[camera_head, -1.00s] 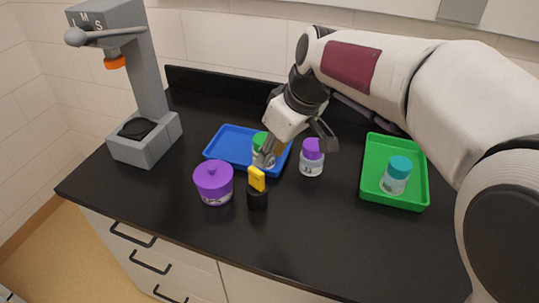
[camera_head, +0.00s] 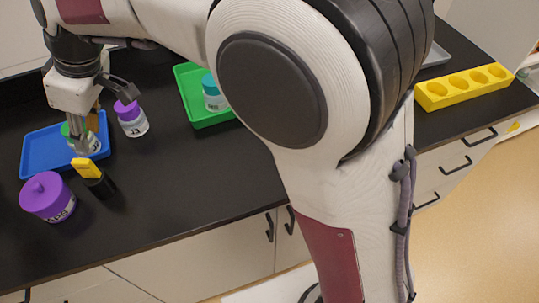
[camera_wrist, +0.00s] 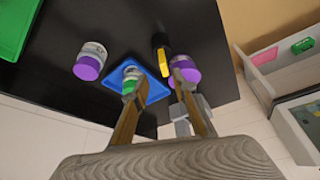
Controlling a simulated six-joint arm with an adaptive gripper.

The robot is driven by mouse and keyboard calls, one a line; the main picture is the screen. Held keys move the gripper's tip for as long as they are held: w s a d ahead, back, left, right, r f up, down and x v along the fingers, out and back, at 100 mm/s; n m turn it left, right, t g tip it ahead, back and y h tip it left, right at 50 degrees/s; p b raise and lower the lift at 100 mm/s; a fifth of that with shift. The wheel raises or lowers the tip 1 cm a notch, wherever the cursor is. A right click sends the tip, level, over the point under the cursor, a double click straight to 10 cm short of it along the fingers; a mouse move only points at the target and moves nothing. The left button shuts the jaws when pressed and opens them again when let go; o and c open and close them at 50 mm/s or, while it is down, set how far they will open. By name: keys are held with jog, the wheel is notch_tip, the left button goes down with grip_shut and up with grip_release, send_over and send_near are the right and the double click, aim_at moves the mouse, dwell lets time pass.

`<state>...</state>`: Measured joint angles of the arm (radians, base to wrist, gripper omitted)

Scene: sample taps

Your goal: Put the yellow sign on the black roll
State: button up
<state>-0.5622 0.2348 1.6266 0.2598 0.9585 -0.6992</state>
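The yellow sign (camera_head: 87,167) appears upright on the small black roll (camera_head: 103,187), near the front of the black counter. In the wrist view, the yellow sign (camera_wrist: 163,64) shows against the black roll (camera_wrist: 160,41), between the finger lines and beyond the tips. Whether it is fully seated I cannot tell. My gripper (camera_head: 106,117) is open above the blue tray, just behind the sign and apart from it. The wrist view shows my gripper (camera_wrist: 160,95) with its fingers spread and nothing between them.
A purple-lidded pot (camera_head: 48,197) stands left of the roll. A green-lidded jar (camera_head: 82,142) is in the blue tray (camera_head: 37,150). A purple-lidded jar (camera_head: 131,117) stands right of it. A green tray (camera_head: 187,80) holds a teal-lidded jar (camera_head: 213,92). A yellow rack (camera_head: 460,90) is far right.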

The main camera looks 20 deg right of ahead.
jog(key=s+d+r+m+t+h, duration=0.1)
jog(key=s+d+r+m, duration=0.2)
jog(key=d, duration=0.7)
jog(key=s+d+r+m+t+h, duration=0.1)
jog(key=s+d+m, duration=0.35)
jog(key=d, duration=0.65)
jog(key=s+d+f+m+h, duration=0.1)
jog(key=s+d+f+m, duration=0.1)
jog(key=s+d, duration=0.4)
jog(key=s+d+f+m+t+h, duration=0.1)
jog(key=s+d+f+m, duration=0.2)
jog(key=s+d, duration=0.4)
jog(key=shift+s+m+t, duration=0.3)
jog(key=shift+m, duration=0.05)
jog(key=shift+f, duration=0.1)
